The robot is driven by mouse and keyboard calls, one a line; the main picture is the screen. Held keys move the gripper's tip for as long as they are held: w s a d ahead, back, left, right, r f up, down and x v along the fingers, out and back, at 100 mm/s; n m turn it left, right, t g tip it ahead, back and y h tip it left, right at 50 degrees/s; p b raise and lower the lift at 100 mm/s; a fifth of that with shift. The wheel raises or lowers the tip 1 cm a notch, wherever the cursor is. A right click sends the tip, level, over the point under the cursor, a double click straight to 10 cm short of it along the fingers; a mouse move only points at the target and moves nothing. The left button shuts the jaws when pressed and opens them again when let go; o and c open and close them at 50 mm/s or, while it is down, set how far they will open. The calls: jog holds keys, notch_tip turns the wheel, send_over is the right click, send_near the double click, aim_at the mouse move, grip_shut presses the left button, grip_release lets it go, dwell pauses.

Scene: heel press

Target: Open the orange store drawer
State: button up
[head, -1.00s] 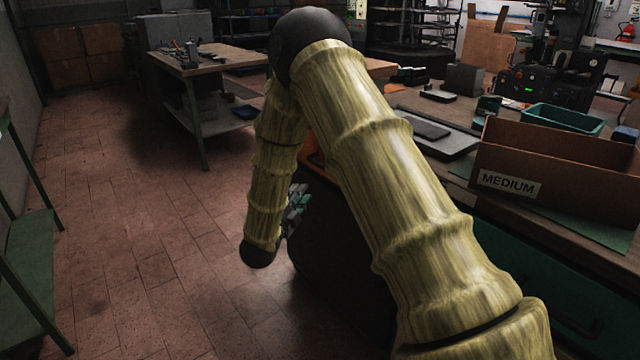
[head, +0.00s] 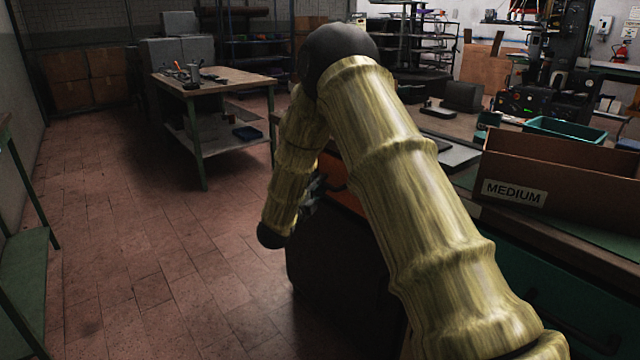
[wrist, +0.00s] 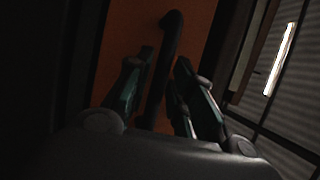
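The orange drawer front (head: 334,177) shows in the head view as a small patch at the top of a dark cabinet, mostly behind my arm. In the wrist view the orange front (wrist: 190,45) fills the middle, with a black bar handle (wrist: 164,62) standing out from it. My gripper (wrist: 164,60) is open, with one finger on each side of the handle. The left fingertip looks very close to the bar; I cannot tell whether it touches. In the head view my gripper (head: 313,188) is partly hidden behind my forearm. I see no clear gap showing the drawer pulled out.
A workbench with a brown MEDIUM box (head: 560,185) and a teal tray (head: 565,130) stands at the right. A teal drawer (head: 560,295) is below it. A wooden-topped table (head: 225,82) stands farther back. The tiled floor (head: 150,230) at left is clear.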

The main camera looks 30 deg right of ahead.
jog(key=shift+x, duration=0.8)
grip_shut()
